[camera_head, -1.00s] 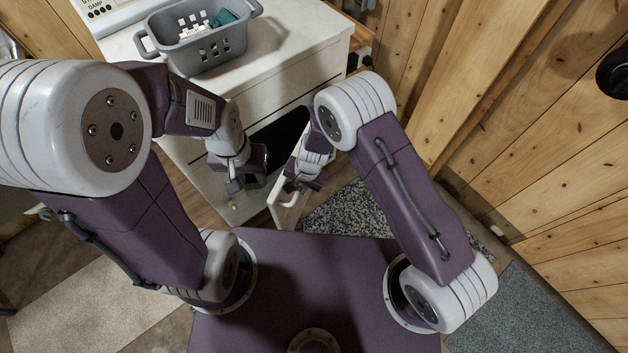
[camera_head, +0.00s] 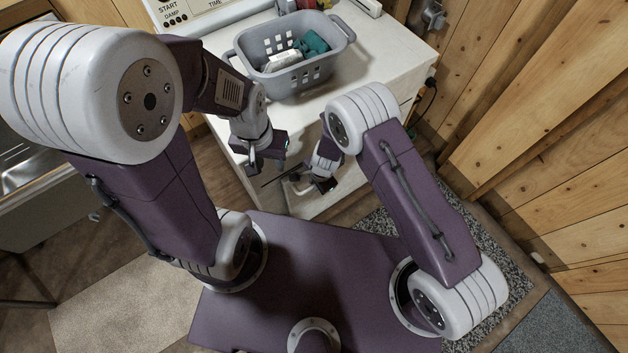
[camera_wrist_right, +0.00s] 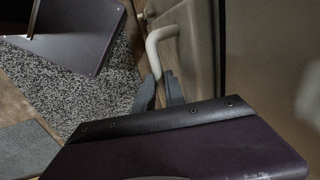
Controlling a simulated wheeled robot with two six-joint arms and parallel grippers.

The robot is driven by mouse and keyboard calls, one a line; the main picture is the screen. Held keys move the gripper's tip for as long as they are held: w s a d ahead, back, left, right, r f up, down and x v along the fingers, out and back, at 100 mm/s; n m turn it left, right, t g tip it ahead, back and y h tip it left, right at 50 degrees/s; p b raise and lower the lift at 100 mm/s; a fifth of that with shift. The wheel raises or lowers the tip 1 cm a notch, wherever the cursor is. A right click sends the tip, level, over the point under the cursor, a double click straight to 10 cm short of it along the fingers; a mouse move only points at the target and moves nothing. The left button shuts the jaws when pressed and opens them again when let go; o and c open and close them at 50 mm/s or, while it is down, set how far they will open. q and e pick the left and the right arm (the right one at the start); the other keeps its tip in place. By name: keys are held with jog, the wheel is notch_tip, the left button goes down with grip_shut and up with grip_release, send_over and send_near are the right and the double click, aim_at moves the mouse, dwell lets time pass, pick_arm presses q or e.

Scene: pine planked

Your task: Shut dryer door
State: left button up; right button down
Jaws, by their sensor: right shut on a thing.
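The white dryer (camera_head: 385,75) stands ahead of me with its control panel at the back. Its door (camera_head: 300,206) shows only a thin dark gap along its top edge, so it looks nearly closed; I cannot tell whether it touches the frame. My right gripper (camera_head: 318,187) is at the pale curved door handle (camera_head: 300,189), shut on it. In the right wrist view the handle (camera_wrist_right: 158,42) runs down between the grey fingers of the right gripper (camera_wrist_right: 160,88), beside the beige door panel (camera_wrist_right: 200,45). My left gripper (camera_head: 262,162) hangs empty before the dryer front; its jaw opening is unclear.
A grey laundry basket (camera_head: 290,77) with teal and white items sits on the dryer. A pine plank wall (camera_head: 545,130) stands close on the right. A speckled mat (camera_head: 378,222) lies on the floor. A metal sink unit (camera_head: 35,165) is at the left.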

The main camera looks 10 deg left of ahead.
jog(key=shift+w+a+r, duration=0.15)
jog(key=shift+w+a, duration=0.05)
jog(key=shift+w, duration=0.15)
jog(key=c, duration=1.5)
grip_release()
jog(key=shift+o, duration=0.5)
jog(key=shift+a, duration=0.1)
jog(key=shift+s, duration=0.1)
notch_tip(320, 180, up, 9)
jog(key=s+d+p, duration=0.1)
jog(key=p, duration=0.3)
jog(key=shift+d+p, duration=0.2)
jog(key=shift+p, duration=0.1)
jog(key=shift+s+f, duration=0.1)
jog(key=shift+f, duration=0.1)
